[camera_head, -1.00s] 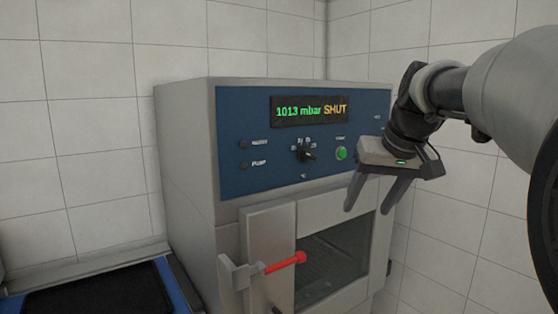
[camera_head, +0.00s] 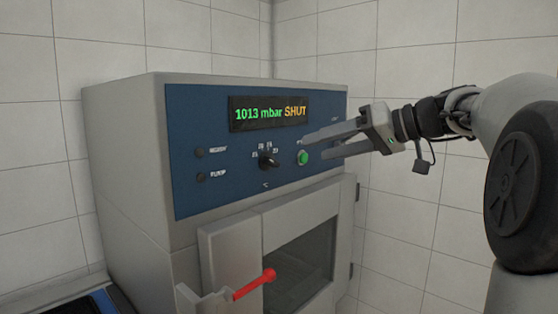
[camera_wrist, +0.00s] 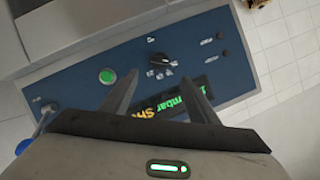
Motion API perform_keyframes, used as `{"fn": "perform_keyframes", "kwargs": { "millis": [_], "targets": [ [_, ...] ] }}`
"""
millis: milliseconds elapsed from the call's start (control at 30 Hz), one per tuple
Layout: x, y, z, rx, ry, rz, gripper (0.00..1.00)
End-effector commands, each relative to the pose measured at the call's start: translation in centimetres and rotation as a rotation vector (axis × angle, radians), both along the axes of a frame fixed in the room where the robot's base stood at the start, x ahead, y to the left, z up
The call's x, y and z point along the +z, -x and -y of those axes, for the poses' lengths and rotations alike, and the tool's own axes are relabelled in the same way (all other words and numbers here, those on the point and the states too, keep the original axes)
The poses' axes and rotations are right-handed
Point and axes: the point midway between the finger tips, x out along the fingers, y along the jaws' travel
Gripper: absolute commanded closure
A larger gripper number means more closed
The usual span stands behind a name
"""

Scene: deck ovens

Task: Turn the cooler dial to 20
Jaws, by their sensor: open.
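The cooler's blue panel (camera_head: 215,190) carries a small black dial (camera_head: 268,163) with printed marks above it, too small to read surely. The dial also shows in the wrist view (camera_wrist: 162,60), beyond and between my fingertips. My gripper (camera_head: 312,143) is open and empty, to the right of the dial and apart from it, with its fingers pointing left across the panel near the green button (camera_head: 303,158). In the wrist view my gripper (camera_wrist: 162,82) has its fingers spread. The display (camera_head: 270,113) reads "1013 mbar SHUT".
The green button sits just right of the dial, near my fingers. Two small dark knobs or lamps are on the panel's left (camera_head: 199,153). A tiled wall (camera_head: 420,60) stands behind and to the right.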

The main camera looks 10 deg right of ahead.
Motion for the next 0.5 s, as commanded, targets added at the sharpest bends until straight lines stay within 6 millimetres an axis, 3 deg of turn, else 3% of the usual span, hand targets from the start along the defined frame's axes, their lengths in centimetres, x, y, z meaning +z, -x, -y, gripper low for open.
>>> {"fn": "perform_keyframes", "kwargs": {
  "millis": [233, 500],
  "targets": [
    [-1.9, -3.5, -4.1, 0.004, -0.001, -0.002, 0.45],
    [-3.5, -6.6, -7.4, 0.001, -0.001, -0.003, 0.45]
  ]
}}
